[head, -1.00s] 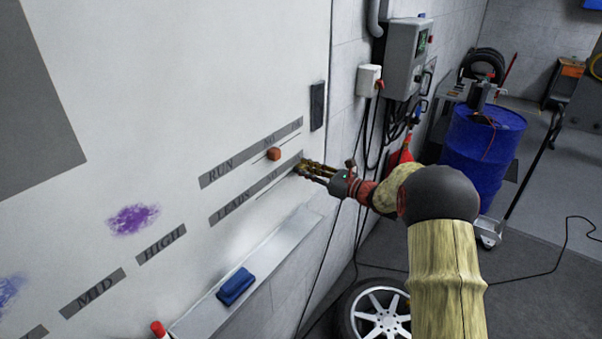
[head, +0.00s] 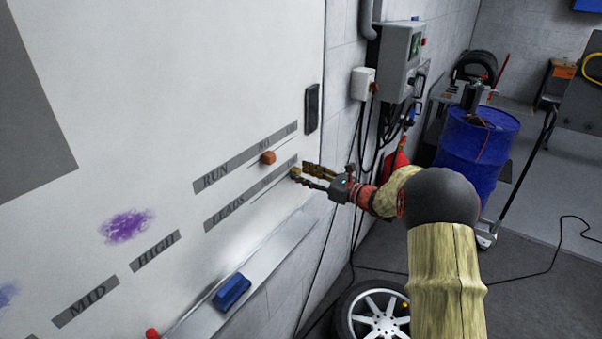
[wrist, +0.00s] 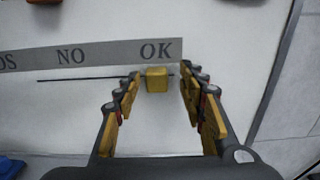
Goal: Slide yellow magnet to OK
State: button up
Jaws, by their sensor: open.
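The yellow magnet (wrist: 157,79) is a small block on the whiteboard in the wrist view. It sits at the right part of a thin dark line, just below the OK label (wrist: 160,51). My gripper (wrist: 161,74) is open, with one finger on each side of the magnet; the left finger is closer to it, and whether it touches I cannot tell. In the head view my gripper (head: 308,173) is at the right end of the LEADS strip (head: 224,213), its fingers spread, and they partly hide the magnet and the label.
An orange magnet (head: 268,158) sits on the line under the RUN strip (head: 211,179) above. A black block (head: 312,108) is on the board's right edge. A ledge below holds a blue eraser (head: 232,291). A wheel (head: 375,318) lies on the floor.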

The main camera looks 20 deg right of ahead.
jog(key=v, duration=1)
jog(key=shift+s+d, duration=0.15)
jog(key=shift+s, duration=0.05)
jog(key=s+a+f+n+g, duration=0.3)
jog(key=s+f+n, duration=0.1)
jog(key=f, duration=0.4)
jog(key=s+a+f+n+g+h+b, duration=0.1)
jog(key=s+a+f+n+g, duration=0.1)
jog(key=s+a+n+g, duration=0.45)
jog(key=s+a+f+n+g+h, duration=0.1)
jog(key=s+a+n+g+h, duration=0.15)
jog(key=s, duration=0.75)
jog(key=s+a+r+n+h+b, duration=0.1)
jog(key=s+r+n+h+b, duration=0.2)
jog(key=s+n, duration=0.5)
jog(key=s+r+n+h, duration=0.2)
jog(key=s+n+h, duration=0.35)
jog(key=s, duration=0.35)
jog(key=a+r+t, duration=0.1)
jog(key=s+a+r+n+t+y+b, duration=0.1)
jog(key=a, duration=0.1)
jog(key=a+r+n+t, duration=0.1)
jog(key=shift+s+a+r+b, duration=0.15)
jog(key=shift+s+r+b, duration=0.15)
jog(key=shift+r, duration=0.1)
